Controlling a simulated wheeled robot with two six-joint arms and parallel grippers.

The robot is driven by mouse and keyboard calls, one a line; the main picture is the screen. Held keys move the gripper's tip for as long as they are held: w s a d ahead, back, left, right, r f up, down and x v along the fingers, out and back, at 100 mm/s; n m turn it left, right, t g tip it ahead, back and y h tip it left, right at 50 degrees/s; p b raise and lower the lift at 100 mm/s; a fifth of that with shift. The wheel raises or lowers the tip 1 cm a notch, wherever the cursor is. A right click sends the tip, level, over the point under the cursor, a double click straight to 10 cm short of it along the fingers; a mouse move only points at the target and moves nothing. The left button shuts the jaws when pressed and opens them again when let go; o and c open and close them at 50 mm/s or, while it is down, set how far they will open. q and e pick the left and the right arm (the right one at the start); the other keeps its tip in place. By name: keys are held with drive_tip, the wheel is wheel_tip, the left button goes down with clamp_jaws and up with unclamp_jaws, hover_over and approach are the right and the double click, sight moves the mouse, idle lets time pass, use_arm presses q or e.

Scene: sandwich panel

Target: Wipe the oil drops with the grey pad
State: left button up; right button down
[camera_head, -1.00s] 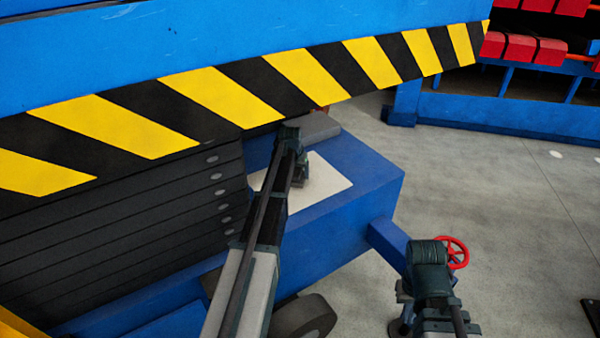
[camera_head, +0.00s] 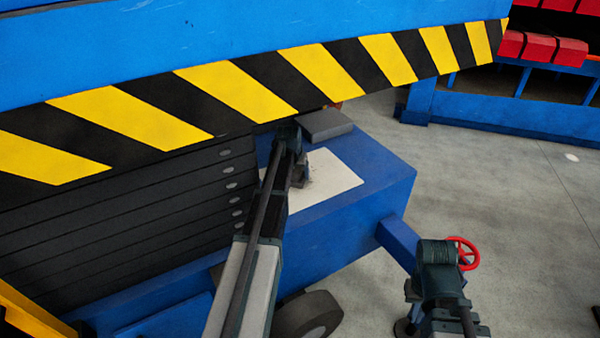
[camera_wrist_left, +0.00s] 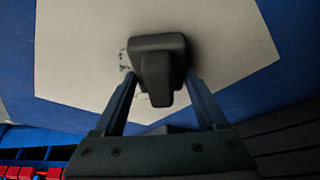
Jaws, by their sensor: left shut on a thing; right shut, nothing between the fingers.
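The dark grey pad (camera_wrist_left: 155,48), with a stubby handle, sits over the white sheet in the left wrist view. My left gripper (camera_wrist_left: 158,88) is shut on its handle. I cannot tell whether the pad touches the sheet. Small dark oil specks (camera_wrist_left: 122,62) show on the sheet just left of the pad; any under it are hidden. In the head view my left gripper (camera_head: 300,172) is over the white sheet (camera_head: 335,172), partly behind its own arm. My right gripper (camera_head: 432,270) hangs at the lower right, away from the sheet; its fingertips are not clear.
A striped yellow and black edge (camera_head: 250,88) of a blue overhead structure overhangs the sheet closely. Dark stacked slabs (camera_head: 130,205) stand left of it. A grey block (camera_head: 325,124) lies behind the sheet on the blue base (camera_head: 385,180). A red handwheel (camera_head: 468,253) is beside my right arm.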

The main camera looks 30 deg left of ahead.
use_arm(q)
drive_tip(key=shift+s+a, duration=0.35)
drive_tip(key=shift+s, duration=0.3)
drive_tip(key=shift+s+a, duration=0.35)
drive_tip(key=shift+s, duration=0.3)
drive_tip(key=shift+w+a, duration=0.1)
drive_tip(key=shift+a, duration=0.05)
drive_tip(key=shift+w+a, duration=0.5)
drive_tip(key=shift+a, duration=0.2)
drive_tip(key=shift+w+d, duration=0.55)
drive_tip(key=shift+w, duration=0.25)
drive_tip(key=shift+w+d, duration=0.5)
drive_tip(key=shift+w, duration=0.3)
drive_tip(key=shift+w+d, duration=0.55)
drive_tip(key=shift+w, duration=0.3)
drive_tip(key=shift+w+d, duration=0.5)
drive_tip(key=shift+w, duration=0.35)
